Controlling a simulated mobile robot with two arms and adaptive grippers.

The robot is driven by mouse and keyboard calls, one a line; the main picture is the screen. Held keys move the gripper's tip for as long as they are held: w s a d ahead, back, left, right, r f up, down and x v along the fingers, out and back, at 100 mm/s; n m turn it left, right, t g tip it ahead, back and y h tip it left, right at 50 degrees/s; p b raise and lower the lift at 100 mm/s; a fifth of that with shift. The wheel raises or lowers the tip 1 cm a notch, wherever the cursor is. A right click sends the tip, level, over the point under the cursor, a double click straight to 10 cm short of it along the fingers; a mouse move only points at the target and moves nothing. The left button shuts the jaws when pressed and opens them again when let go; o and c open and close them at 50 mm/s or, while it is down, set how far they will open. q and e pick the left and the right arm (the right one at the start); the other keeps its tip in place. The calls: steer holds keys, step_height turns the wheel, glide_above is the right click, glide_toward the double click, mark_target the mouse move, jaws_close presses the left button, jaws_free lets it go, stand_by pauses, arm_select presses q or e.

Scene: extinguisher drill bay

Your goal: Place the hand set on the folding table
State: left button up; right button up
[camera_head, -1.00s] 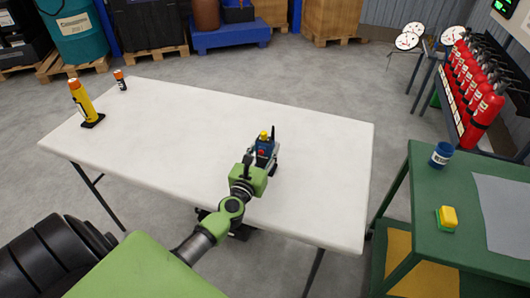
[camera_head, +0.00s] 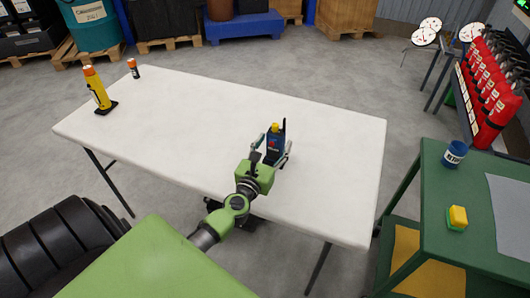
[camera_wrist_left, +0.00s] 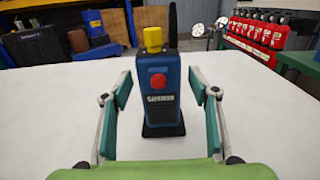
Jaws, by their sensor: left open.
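The hand set (camera_head: 275,144) is a blue and black radio with a yellow knob, a red button and a black antenna. It stands upright on the white folding table (camera_head: 330,150), near the middle of its right half. My left gripper (camera_head: 272,150) is open around it. In the left wrist view the hand set (camera_wrist_left: 158,95) stands on the table top (camera_wrist_left: 255,130) between the spread fingers (camera_wrist_left: 160,98), with a gap on each side. My right gripper is in neither view.
A yellow flashlight (camera_head: 98,90) and a small orange-and-black cylinder (camera_head: 133,68) stand at the table's far left. A green bench (camera_head: 440,210) at the right holds a blue can (camera_head: 454,154) and a yellow-green block (camera_head: 457,217). The table's middle is clear.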

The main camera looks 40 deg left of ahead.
arm_select(q)
steer(key=b+v, duration=0.1)
steer(key=v, duration=0.9)
steer(key=shift+b, duration=0.35)
steer(key=shift+w+r, duration=0.1)
